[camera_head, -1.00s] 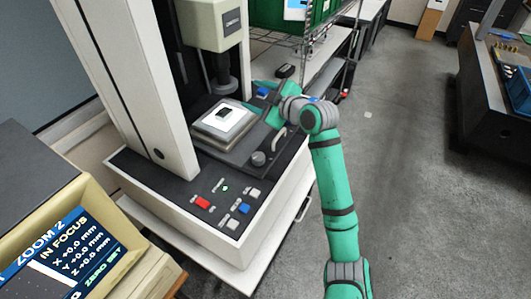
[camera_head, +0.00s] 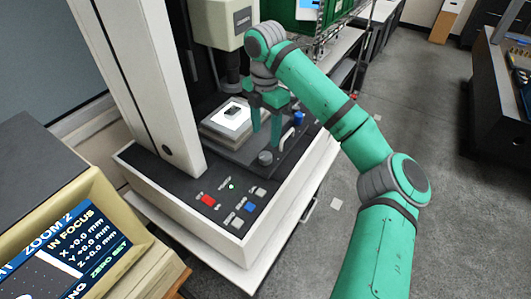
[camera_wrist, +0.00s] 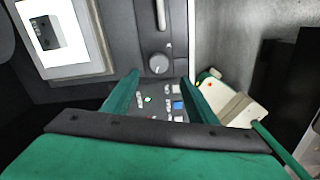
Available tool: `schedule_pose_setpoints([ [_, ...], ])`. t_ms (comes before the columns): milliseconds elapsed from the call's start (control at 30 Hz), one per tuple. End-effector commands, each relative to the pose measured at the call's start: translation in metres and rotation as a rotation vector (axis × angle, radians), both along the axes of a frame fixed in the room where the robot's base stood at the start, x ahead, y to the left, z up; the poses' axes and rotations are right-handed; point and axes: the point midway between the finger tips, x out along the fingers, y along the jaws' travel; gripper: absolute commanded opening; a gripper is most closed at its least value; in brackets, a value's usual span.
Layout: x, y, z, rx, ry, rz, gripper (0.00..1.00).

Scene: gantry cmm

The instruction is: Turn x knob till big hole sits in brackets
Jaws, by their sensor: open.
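A grey round knob (camera_head: 265,157) stands at the front corner of the machine's stage plate; it also shows in the wrist view (camera_wrist: 159,63). A blue knob (camera_head: 299,118) sits farther back on the right. I cannot tell by label which is the x knob. My gripper (camera_head: 266,143) points down, open and empty, near the grey knob. In the wrist view the knob appears just beyond and between my fingertips (camera_wrist: 160,77). A small dark part (camera_head: 233,112) lies on the lit white stage glass (camera_head: 222,125). The screen (camera_head: 75,250) reads X, Y, Z +0.0 mm; no big hole or brackets are visible.
A bar handle (camera_head: 287,138) rises from the stage plate close to my fingers. The machine column (camera_head: 150,90) and optics head (camera_head: 220,20) stand behind. Red, blue and grey buttons (camera_head: 240,208) lie on the front panel. Floor to the right is open.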

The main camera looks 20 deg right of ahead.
Motion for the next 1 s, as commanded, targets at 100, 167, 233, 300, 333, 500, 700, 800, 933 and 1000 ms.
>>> schedule_pose_setpoints([
  [100,0.000,0.001,-0.019,0.004,0.001,0.000,0.53],
  [167,0.000,0.001,-0.031,0.006,0.001,0.001,0.53],
  [233,0.000,0.001,-0.044,0.007,0.000,0.000,0.53],
  [300,0.000,0.000,-0.055,0.003,-0.002,-0.002,0.53],
  [333,0.000,0.000,-0.060,0.003,-0.002,-0.003,0.53],
  [500,0.000,0.000,-0.083,0.004,-0.002,-0.002,0.53],
  [700,0.000,0.000,-0.096,0.003,-0.003,-0.002,0.53],
  [800,0.000,0.000,-0.098,0.004,-0.004,-0.002,0.53],
  [933,0.000,0.000,-0.098,0.004,-0.004,-0.002,0.53],
  [1000,0.000,0.000,-0.098,0.004,-0.004,-0.002,0.53],
])
